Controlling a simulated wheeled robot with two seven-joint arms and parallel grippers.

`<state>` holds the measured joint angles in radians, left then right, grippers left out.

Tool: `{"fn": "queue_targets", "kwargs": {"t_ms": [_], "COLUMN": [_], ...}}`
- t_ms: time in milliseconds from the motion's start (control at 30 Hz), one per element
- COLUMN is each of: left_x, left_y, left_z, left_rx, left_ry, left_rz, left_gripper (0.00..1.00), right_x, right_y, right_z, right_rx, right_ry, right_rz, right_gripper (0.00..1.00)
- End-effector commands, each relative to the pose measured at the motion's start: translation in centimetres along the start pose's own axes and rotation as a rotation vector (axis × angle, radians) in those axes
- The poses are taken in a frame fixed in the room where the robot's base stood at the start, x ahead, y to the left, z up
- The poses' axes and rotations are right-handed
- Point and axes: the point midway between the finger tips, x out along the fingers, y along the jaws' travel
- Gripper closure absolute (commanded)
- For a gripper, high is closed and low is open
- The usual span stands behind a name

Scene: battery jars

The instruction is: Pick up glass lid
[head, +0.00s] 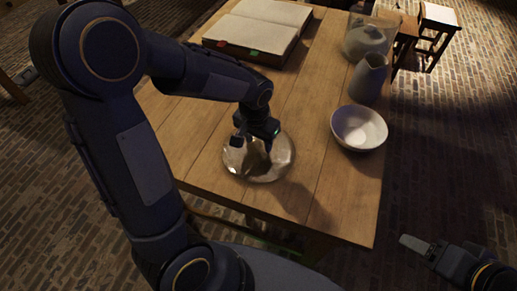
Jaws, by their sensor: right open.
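The glass lid (281,162), a round clear disc, lies on the wooden table near its front edge in the head view. My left gripper (254,145) points down over the lid's middle. Its fingertips are close to the lid, and the gripper's dark shape and shadow hide the lid's centre. I cannot tell whether the fingers touch or hold the lid. My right gripper (418,244) is open and empty, off the table at the lower right, beyond the table's front right corner.
A white bowl (359,128) stands right of the lid on the table (310,185), with a grey pitcher (368,80) behind it. A glass jar (366,40) stands at the back right. A large open book (259,27) lies at the back. A stool (438,17) stands beyond.

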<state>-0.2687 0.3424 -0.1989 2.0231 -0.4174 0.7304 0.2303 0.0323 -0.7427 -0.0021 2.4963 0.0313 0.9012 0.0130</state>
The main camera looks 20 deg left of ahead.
Motion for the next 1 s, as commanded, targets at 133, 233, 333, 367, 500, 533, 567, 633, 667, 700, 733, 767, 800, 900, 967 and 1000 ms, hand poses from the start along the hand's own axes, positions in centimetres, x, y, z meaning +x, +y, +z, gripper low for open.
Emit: {"fn": "queue_targets", "kwargs": {"t_ms": [133,233,333,367,500,533,567,633,667,700,733,767,800,900,967,1000], "left_x": [0.0,0.0,0.0,-0.1,-0.1,-0.1,-0.1,-0.3,-0.4,-0.6,-0.9,-1.1,-1.6,-3.2,-4.1,-4.8], "left_y": [0.0,0.0,0.0,0.0,0.0,0.0,0.0,0.0,0.0,0.0,0.0,0.0,0.0,0.0,0.6,1.1], "left_z": [0.0,0.0,0.0,0.0,0.0,0.0,-0.1,-0.1,-0.1,-0.2,-0.2,-0.2,-0.3,-0.5,-1.1,-1.7], "left_rx": [0.0,0.0,0.0,0.0,0.0,0.0,0.0,0.0,0.0,0.0,0.0,0.001,0.001,0.001,0.005,0.005], "left_ry": [0.0,0.0,0.0,0.001,0.001,0.001,0.002,0.002,0.002,0.003,0.004,0.005,0.004,0.006,0.006,0.007], "left_rz": [0.0,0.0,0.0,0.0,0.0,0.0,0.0,0.0,0.0,0.0,0.0,0.0,0.0,0.0,0.0,0.001], "left_gripper": [0.74,0.87,1.0,1.0,1.0,1.0,1.0,1.0,1.0,1.0,1.0,1.0,1.0,1.0,1.0,1.0], "right_x": [0.0,0.0,0.0,0.0,0.0,0.0,0.0,-0.1,-0.1,-0.1,-0.2,-0.2,-0.3,-0.6,-0.8,-0.9], "right_y": [0.0,0.0,0.0,0.0,0.0,0.0,0.0,0.0,0.0,-0.1,-0.1,-0.1,-0.1,-0.3,-0.3,-0.4], "right_z": [0.0,0.0,0.0,0.0,0.0,0.0,0.0,0.0,0.0,-0.1,-0.1,-0.1,-0.2,-0.3,-0.4,-0.4], "right_rx": [0.0,0.0,0.0,0.0,0.0,0.0,0.0,0.0,0.0,0.0,0.0,0.0,0.0,0.0,0.0,0.0], "right_ry": [0.0,0.0,0.0,0.0,0.0,0.0,0.0,0.0,0.0,0.0,0.0,0.0,0.0,0.0,0.0,0.0], "right_rz": [0.0,0.0,0.0,0.0,0.0,0.0,0.0,0.0,0.0,0.0,0.0,0.0,0.0,0.0,0.0,0.0], "right_gripper": [0.36,0.36,0.36,0.36,0.36,0.36,0.36,0.36,0.36,0.36,0.36,0.36,0.36,0.36,0.36,0.36]}}
